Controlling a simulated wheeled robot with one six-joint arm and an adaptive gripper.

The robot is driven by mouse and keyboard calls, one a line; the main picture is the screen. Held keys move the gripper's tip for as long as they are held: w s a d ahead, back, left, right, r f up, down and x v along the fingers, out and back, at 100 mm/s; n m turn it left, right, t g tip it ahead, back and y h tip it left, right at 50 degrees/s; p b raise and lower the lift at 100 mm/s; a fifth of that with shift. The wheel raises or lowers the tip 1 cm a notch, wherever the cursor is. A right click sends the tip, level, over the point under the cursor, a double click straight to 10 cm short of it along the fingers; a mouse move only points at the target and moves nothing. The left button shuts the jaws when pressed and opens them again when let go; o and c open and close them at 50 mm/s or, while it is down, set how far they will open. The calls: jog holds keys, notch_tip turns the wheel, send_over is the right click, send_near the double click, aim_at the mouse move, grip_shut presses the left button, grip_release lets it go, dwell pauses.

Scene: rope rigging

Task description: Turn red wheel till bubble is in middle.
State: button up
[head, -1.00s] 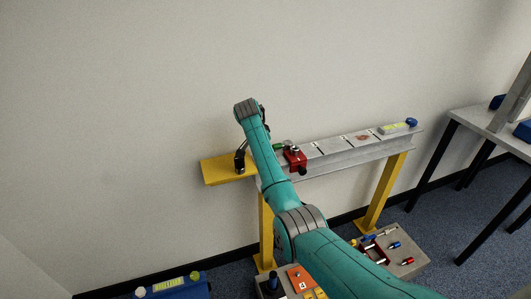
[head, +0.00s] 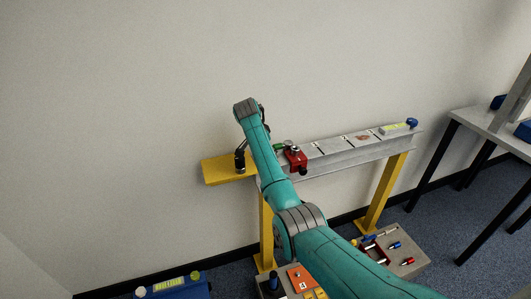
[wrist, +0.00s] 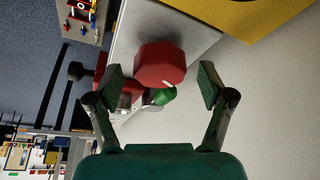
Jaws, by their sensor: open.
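In the wrist view a faceted red wheel (wrist: 160,65) lies ahead of my gripper (wrist: 160,83), between and slightly beyond the two fingertips. My gripper is open and no finger appears to be closed on the wheel. A red body (wrist: 128,92) and a small green part (wrist: 163,96) show behind it. In the head view my gripper (head: 241,160) is mostly hidden by my arm, over the left part of the beam. A red block (head: 295,158) sits on the beam, with a green part (head: 279,147) beside it. I cannot make out a bubble in either view.
The grey beam (head: 340,157) stands on yellow posts before a bare wall, with a yellow plate (head: 222,170) at its left end. A yellow-green level (head: 393,128) lies at its right end. Boxes with small parts stand below; a table (head: 480,125) is at right.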

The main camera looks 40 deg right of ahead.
jog(key=shift+r, duration=0.15)
jog(key=w+v, duration=0.1)
jog(key=v, duration=1)
jog(key=shift+s+a+r, duration=0.2)
jog(key=shift+s+r, duration=0.1)
jog(key=shift+s, duration=0.2)
jog(key=shift+s, duration=0.1)
